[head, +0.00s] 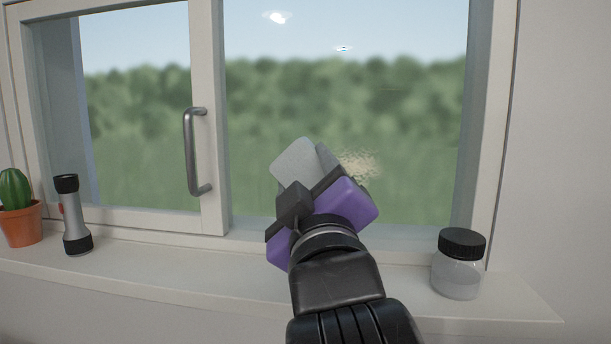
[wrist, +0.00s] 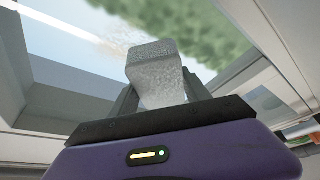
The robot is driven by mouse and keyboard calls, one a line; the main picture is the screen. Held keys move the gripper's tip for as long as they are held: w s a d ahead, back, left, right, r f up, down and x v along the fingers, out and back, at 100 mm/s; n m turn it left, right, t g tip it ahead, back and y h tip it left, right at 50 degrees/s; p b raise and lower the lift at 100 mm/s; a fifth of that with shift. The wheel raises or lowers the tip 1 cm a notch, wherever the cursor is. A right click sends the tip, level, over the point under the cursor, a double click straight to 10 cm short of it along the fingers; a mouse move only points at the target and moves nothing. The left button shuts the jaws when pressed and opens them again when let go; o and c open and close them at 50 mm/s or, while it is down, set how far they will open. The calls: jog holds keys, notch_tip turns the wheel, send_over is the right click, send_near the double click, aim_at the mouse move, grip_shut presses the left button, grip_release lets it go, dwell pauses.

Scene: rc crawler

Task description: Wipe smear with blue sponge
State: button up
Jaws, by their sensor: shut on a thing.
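A pale grey, block-shaped sponge (head: 294,161) is held in my gripper (head: 316,176), in front of the right window pane. It looks grey rather than blue. In the wrist view the sponge (wrist: 154,72) sits between the two dark fingers of my purple gripper (wrist: 160,94). The smear (head: 358,164) is a beige speckled patch on the glass, just right of the sponge in the head view; its left part is hidden behind my gripper. In the wrist view the smear (wrist: 116,46) shows faintly beyond the sponge, to its left. I cannot tell whether the sponge touches the glass.
A metal window handle (head: 195,150) sticks out on the frame to the left. On the sill (head: 190,268) stand a cactus pot (head: 22,223) and a torch (head: 74,215) at left, and a black-lidded jar (head: 458,270) at right. The glass right of the smear is clear.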

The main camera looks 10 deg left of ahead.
aim_at(380, 164)
jog(key=shift+w, duration=0.55)
jog(key=shift+d, duration=0.1)
jog(key=shift+s+d+p, duration=0.15)
jog(key=shift+d+p, duration=0.5)
jog(key=shift+d, duration=1.15)
jog(key=shift+d+p, duration=0.45)
jog(key=shift+d, duration=1.5)
jog(key=shift+d+p, duration=0.3)
jog(key=shift+d, duration=1.4)
